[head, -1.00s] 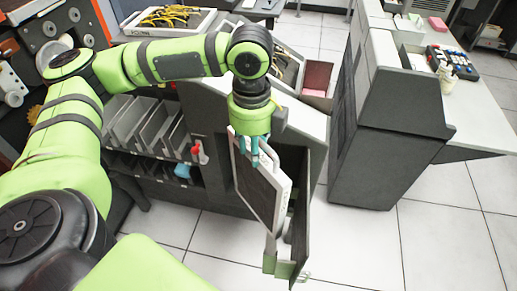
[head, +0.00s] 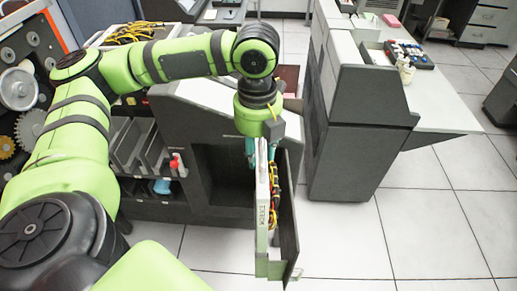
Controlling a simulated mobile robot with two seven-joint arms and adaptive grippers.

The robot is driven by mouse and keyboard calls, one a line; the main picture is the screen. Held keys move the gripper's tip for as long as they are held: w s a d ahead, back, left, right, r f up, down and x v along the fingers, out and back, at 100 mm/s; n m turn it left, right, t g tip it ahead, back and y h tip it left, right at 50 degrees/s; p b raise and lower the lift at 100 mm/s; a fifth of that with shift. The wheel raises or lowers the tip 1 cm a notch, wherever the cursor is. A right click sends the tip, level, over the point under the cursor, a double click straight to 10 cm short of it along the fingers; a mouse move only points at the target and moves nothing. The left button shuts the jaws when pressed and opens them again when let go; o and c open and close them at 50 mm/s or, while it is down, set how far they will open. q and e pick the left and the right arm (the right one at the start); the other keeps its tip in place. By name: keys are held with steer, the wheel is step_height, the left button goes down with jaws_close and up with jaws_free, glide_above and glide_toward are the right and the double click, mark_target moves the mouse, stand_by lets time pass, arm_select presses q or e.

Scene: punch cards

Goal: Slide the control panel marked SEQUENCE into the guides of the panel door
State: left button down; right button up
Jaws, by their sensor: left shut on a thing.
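The control panel (head: 262,205) is a thin, pale-framed plate. It hangs upright, nearly edge-on to me, with lettering on its edge too small to read surely. Red and yellow wires show on its right side. My left gripper (head: 259,147), with teal fingers, is shut on its top edge. The dark panel door (head: 289,220) stands open just right of the panel, roughly parallel to it. A pale green-grey ledge (head: 269,269) shows at the door's bottom, under the panel. I cannot tell whether the panel touches the guides. My right gripper is out of view.
A dark machine cabinet (head: 190,120) with an open recess stands behind the panel. A rack of grey panels (head: 140,148) is at left. A tall dark cabinet (head: 350,150) stands to the right. Tiled floor (head: 430,220) is free at right and front.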

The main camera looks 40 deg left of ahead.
arm_select(q)
steer(key=shift+p, duration=0.6)
stand_by(0.5)
stand_by(0.3)
steer(key=shift+f+b, duration=0.55)
steer(key=shift+f, duration=1.65)
steer(key=shift+d, duration=0.1)
step_height(320, 180, down, 7)
steer(key=b, duration=0.2)
steer(key=shift+f, duration=0.15)
stand_by(0.5)
step_height(320, 180, down, 7)
steer(key=b, duration=0.1)
steer(key=shift+b, duration=0.4)
stand_by(0.7)
stand_by(0.4)
